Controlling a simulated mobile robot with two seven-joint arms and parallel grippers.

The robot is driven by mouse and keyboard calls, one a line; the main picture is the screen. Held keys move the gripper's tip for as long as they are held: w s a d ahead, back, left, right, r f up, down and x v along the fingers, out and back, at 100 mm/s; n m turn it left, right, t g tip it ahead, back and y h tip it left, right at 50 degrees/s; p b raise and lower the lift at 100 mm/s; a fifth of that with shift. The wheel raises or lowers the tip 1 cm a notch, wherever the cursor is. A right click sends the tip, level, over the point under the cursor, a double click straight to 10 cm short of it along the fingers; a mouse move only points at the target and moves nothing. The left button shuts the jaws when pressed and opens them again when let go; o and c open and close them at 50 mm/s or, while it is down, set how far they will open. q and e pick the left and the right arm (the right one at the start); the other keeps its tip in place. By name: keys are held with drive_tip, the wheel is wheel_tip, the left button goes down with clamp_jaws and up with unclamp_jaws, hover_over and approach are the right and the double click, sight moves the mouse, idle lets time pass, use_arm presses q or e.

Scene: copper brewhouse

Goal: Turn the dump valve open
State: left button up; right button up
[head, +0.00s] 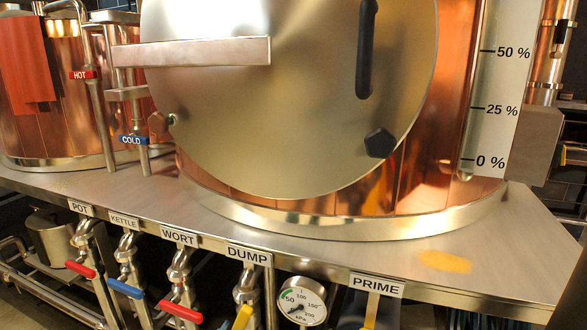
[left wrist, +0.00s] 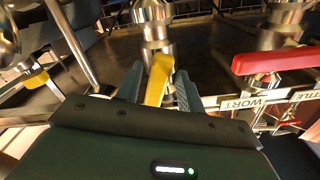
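The dump valve is the steel tap under the DUMP label (head: 248,254), with a yellow lever (head: 242,317) cut off by the bottom edge of the head view. In the left wrist view, which looks upside down, the yellow lever (left wrist: 158,80) lies between the two fingers of my left gripper (left wrist: 158,88). The fingers stand apart on either side of the lever, with a gap showing; contact is hard to judge. The head view does not show my left gripper. My right gripper is in neither view.
The wort valve's red lever (head: 180,312) is beside the dump valve, and its red lever (left wrist: 275,60) is close to my left gripper. A pressure gauge (head: 302,302) and the PRIME valve's yellow lever (head: 371,308) are on the other side. The steel ledge (head: 330,255) overhangs the valves.

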use_arm(q)
drive_tip(key=p+v, duration=0.1)
drive_tip(key=v, duration=0.5)
drive_tip(key=shift+p, duration=0.4)
drive_tip(key=shift+s+d+f, duration=0.1)
drive_tip(key=shift+s+d, duration=0.05)
